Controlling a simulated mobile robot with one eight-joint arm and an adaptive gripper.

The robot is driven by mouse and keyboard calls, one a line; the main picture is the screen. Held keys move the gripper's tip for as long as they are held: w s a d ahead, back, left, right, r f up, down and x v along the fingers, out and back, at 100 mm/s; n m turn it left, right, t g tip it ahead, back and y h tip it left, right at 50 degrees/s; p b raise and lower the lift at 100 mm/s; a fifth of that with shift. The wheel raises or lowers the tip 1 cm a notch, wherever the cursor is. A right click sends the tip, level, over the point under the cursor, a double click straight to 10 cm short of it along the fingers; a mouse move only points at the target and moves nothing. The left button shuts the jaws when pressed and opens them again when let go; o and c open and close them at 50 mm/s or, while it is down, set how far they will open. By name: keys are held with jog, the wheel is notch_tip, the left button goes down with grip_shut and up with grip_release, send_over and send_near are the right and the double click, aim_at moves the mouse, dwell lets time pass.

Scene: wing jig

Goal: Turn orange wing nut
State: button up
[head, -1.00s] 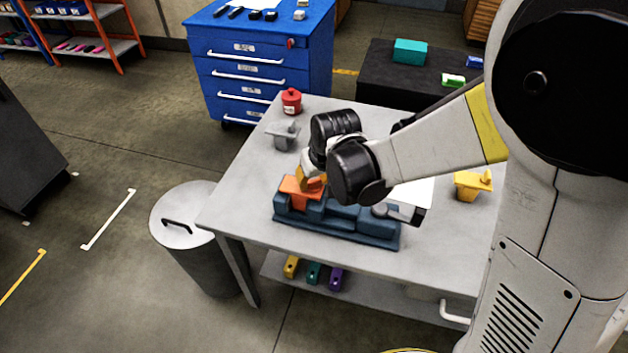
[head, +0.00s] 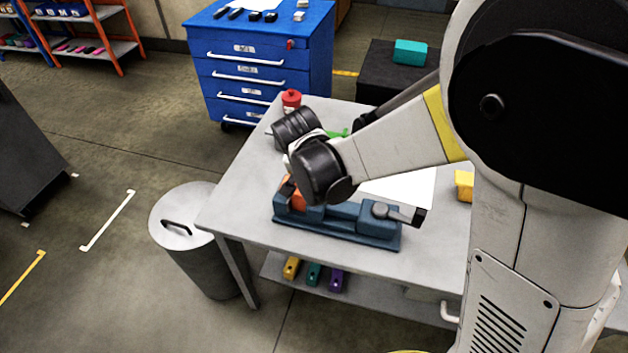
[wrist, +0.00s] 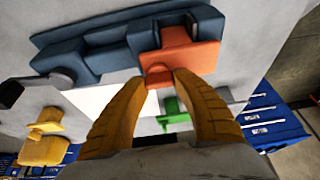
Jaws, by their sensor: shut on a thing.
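The orange wing nut (wrist: 183,57) sits at one end of the blue jig (wrist: 105,45) in the wrist view. A small orange tab of it lies between the two yellow fingertips of my gripper (wrist: 160,77), which is shut on it. In the head view only part of the orange wing nut (head: 297,201) shows, at the left end of the blue jig (head: 345,217) near the table's front edge. My wrist and arm cover much of it there, so its exact angle is hard to read. The fingers are largely hidden in the head view.
A grey clamp handle (head: 398,213) stands at the jig's right end. A lidded bin (head: 183,224) stands left.

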dwell(0.5)
jog(key=o, duration=1.2)
jog(key=v, duration=1.2)
jog(key=s+d+r+n+t, duration=0.1)
jog(key=s+d+n, duration=0.1)
jog(key=s+d, duration=0.4)
jog(key=s+d+r+n+t+y, duration=0.1)
jog(key=s+d+r+n, duration=0.1)
jog(key=s+d, duration=0.5)
jog(key=d, duration=0.4)
jog(key=shift+s+t+y, duration=0.25)
jog(key=shift+t+y, duration=0.05)
jog(key=shift+t, duration=0.1)
